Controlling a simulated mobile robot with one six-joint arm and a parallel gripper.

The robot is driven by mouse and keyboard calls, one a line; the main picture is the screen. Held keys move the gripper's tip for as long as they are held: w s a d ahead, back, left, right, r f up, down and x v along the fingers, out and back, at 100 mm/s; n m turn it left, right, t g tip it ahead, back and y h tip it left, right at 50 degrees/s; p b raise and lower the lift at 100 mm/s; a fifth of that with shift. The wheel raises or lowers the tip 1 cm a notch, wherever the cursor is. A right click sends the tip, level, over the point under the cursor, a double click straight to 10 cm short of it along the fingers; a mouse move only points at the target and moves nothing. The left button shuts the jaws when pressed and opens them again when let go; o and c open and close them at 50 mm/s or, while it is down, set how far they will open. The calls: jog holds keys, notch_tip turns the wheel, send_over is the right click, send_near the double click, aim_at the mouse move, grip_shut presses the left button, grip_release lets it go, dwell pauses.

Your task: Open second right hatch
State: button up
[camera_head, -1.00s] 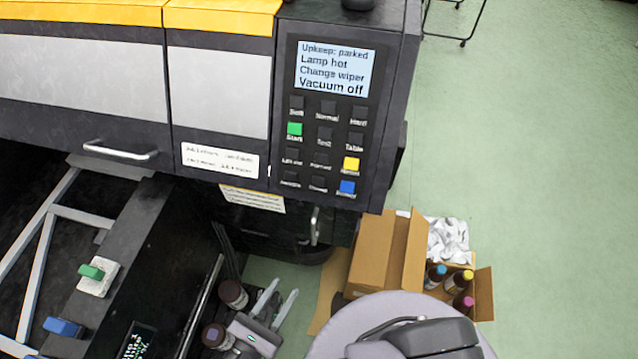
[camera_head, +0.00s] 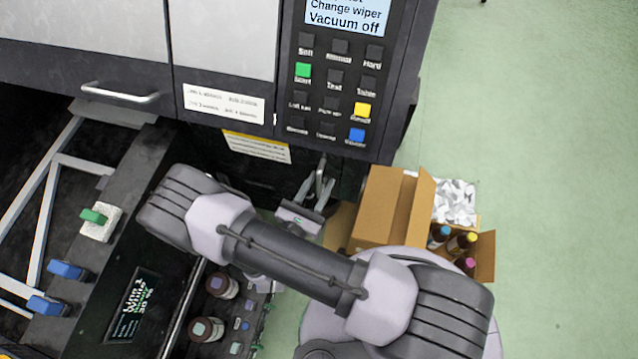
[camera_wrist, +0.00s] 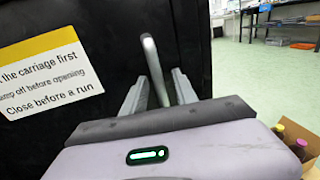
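A dark hatch panel (camera_wrist: 115,28) with a yellow-topped warning label (camera_wrist: 48,72) fills the left of the wrist view. The label also shows under the printer body in the head view (camera_head: 257,146). A metal bar handle (camera_wrist: 154,68) stands upright on the panel; the head view shows it (camera_head: 321,172) below the control panel. The hatch looks closed.
A cardboard box (camera_head: 385,215) stands right of the handle, beside an open box with several capped bottles (camera_head: 460,243). More bottles (camera_head: 222,285) stand below my arm. The control panel (camera_head: 335,85) overhangs the handle. Green floor (camera_head: 550,180) at right is clear.

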grip_shut()
dwell(1.4)
